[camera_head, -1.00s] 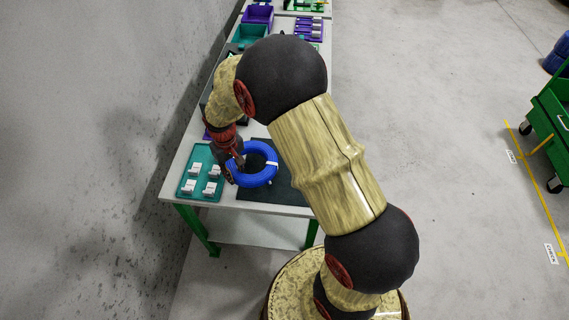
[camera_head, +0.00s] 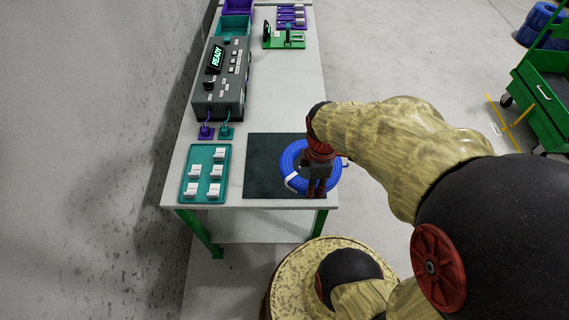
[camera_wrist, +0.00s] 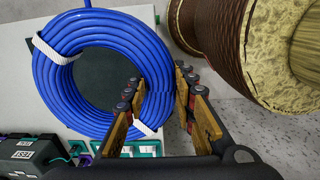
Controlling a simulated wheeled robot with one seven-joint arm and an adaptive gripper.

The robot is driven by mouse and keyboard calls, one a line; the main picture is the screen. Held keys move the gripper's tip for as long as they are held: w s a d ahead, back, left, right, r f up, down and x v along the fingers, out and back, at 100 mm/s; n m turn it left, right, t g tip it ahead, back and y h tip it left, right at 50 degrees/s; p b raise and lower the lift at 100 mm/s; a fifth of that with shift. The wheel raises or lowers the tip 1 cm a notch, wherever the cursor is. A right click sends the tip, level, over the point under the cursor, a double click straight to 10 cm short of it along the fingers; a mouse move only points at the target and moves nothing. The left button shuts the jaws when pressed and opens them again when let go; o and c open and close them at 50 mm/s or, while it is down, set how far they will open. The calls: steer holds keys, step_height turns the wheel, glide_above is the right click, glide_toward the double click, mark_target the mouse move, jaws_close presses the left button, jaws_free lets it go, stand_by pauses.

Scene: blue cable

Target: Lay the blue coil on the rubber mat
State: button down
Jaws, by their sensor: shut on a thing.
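The blue coil (camera_head: 287,166) is a ring of cable with white ties. In the head view it appears over the right part of the dark rubber mat (camera_head: 261,170) and extends past the mat's right edge. I cannot tell whether it touches the mat or hangs just above it. My gripper (camera_head: 317,188) is at the coil's right side, shut on it. In the wrist view my gripper (camera_wrist: 160,85) has its fingers on either side of the rim of the coil (camera_wrist: 100,28), and the dark mat (camera_wrist: 105,70) shows through the ring.
A teal tray (camera_head: 205,188) with several white pieces lies left of the mat. A grey device (camera_head: 222,80) with a READY display stands behind it, with purple and teal connectors in front. A green fixture (camera_head: 284,40) stands farther back. The table's right edge is close to the coil.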

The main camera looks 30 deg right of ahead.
mark_target(297, 172)
steer(key=shift+w+f, duration=0.1)
steer(key=w+f+b, duration=0.1)
steer(key=w, duration=0.1)
steer(key=w+f+b, duration=0.1)
steer(key=w, duration=0.2)
steer(key=w+f+b, duration=0.1)
steer(key=w+f, duration=0.1)
steer(key=w, duration=0.1)
steer(key=w+f+b, duration=0.2)
steer(key=w+f, duration=0.2)
steer(key=shift+w+a+f, duration=0.1)
steer(key=shift+w+f, duration=0.3)
steer(key=shift+w+f+b, duration=0.2)
steer(key=shift+f+b, duration=0.4)
steer(key=shift+f, duration=0.4)
steer(key=shift+w+f+b, duration=0.15)
steer(key=shift+f+b, duration=0.4)
steer(key=shift+f, duration=0.4)
steer(key=shift+f, duration=0.15)
steer(key=c, duration=1.5)
jaws_free()
steer(key=shift+o, duration=0.2)
